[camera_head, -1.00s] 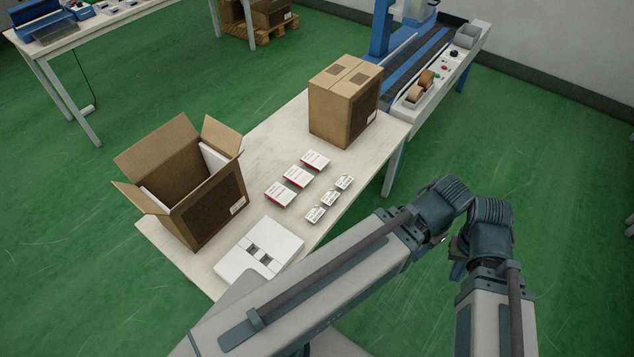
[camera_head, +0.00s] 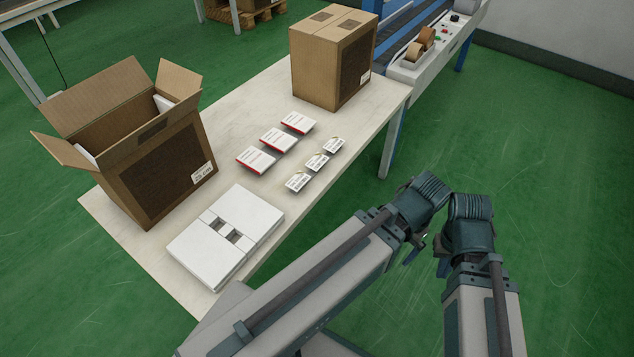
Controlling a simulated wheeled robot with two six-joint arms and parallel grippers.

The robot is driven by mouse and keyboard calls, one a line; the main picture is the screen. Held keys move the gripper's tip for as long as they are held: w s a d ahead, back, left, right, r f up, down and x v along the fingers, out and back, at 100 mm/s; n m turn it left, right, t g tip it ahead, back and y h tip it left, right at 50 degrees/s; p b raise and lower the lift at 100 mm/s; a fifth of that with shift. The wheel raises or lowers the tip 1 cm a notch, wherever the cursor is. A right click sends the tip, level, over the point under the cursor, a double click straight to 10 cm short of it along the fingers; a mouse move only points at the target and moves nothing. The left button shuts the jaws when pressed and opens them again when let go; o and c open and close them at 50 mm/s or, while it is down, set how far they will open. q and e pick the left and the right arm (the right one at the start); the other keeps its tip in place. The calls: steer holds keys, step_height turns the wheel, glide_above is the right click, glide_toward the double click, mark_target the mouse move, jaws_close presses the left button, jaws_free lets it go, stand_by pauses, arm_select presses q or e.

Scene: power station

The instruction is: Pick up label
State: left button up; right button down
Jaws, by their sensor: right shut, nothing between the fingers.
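Three white labels with a red edge, near (camera_head: 255,160), middle (camera_head: 277,141) and far (camera_head: 298,123), lie in a row on the pale table. Beside them on the right is a row of three smaller white labels with dark print: near (camera_head: 298,182), middle (camera_head: 317,162) and far (camera_head: 332,145). My right gripper (camera_head: 413,250) shows only as small dark parts beside my folded arm, off the table's right side and apart from all the labels. It is shut and empty; part of it is hidden by the arm. My left gripper is not in view.
An open carton (camera_head: 150,175) stands at the table's left, and a closed carton (camera_head: 332,60) at its far end. Green floor is free at right.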

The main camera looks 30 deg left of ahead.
arm_select(q)
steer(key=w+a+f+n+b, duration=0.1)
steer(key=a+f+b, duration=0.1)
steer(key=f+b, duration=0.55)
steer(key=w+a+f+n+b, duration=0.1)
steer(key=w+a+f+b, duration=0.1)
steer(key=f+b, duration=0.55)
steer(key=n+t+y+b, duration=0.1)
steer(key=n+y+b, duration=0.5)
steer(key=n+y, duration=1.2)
glide_toward(331, 175)
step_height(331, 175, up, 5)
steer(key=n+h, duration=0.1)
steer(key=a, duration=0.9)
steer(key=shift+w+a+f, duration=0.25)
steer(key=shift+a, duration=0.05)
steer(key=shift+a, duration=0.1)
